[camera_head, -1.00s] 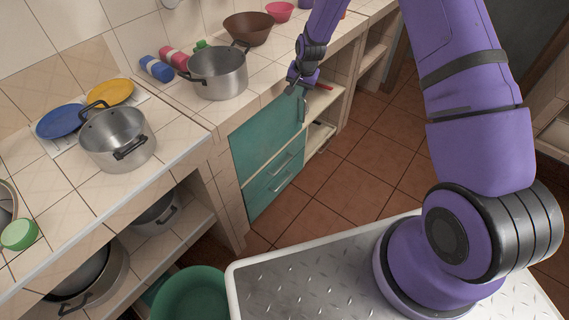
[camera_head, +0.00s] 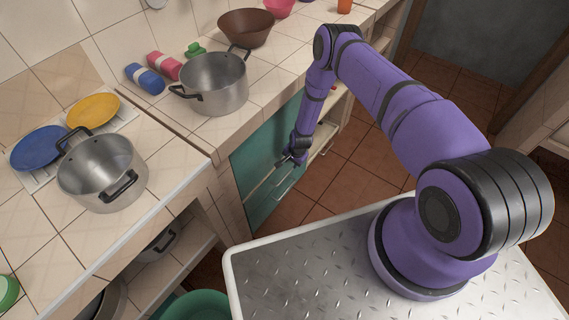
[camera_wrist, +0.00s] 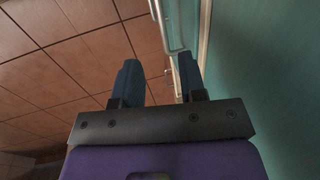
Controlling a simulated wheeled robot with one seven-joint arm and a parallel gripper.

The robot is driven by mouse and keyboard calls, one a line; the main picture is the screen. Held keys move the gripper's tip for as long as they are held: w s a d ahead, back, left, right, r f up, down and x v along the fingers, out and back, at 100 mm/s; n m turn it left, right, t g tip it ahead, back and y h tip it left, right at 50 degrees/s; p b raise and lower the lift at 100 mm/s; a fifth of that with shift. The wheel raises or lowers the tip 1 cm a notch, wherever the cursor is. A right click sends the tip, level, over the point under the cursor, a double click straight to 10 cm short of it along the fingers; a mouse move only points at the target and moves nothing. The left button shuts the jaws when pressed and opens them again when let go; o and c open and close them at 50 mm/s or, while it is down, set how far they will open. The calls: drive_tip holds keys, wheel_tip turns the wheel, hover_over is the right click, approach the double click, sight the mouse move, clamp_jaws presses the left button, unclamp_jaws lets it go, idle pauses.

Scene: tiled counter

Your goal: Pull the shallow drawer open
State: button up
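The teal drawer unit under the counter holds a shallow drawer (camera_head: 258,187) with a deeper drawer (camera_head: 262,212) below it. Both fronts look closed, though my gripper partly covers the upper one. My gripper (camera_head: 287,159) is low in front of the unit, close to the shallow drawer. In the wrist view its two dark fingers (camera_wrist: 160,75) are apart, with nothing clamped between them. A pale bar handle (camera_wrist: 166,28) shows beyond the fingertips, and another pale piece shows between them. I cannot tell which drawer each belongs to. The teal front (camera_wrist: 260,70) lies close on the right.
A teal door panel (camera_head: 262,145) is above the drawers. The counter above carries a steel pot (camera_head: 215,88) and a brown bowl (camera_head: 245,28). Open shelves lie right of the unit. The tiled floor (camera_head: 345,180) in front is clear up to my base.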

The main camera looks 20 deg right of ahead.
sight(288, 174)
drive_tip(key=f, duration=0.3)
drive_tip(key=w+f, duration=0.1)
drive_tip(key=f, duration=0.3)
drive_tip(key=w+a+f, duration=0.1)
drive_tip(key=f, duration=0.3)
drive_tip(key=shift+a, duration=0.1)
drive_tip(key=shift+s, duration=0.1)
clamp_jaws()
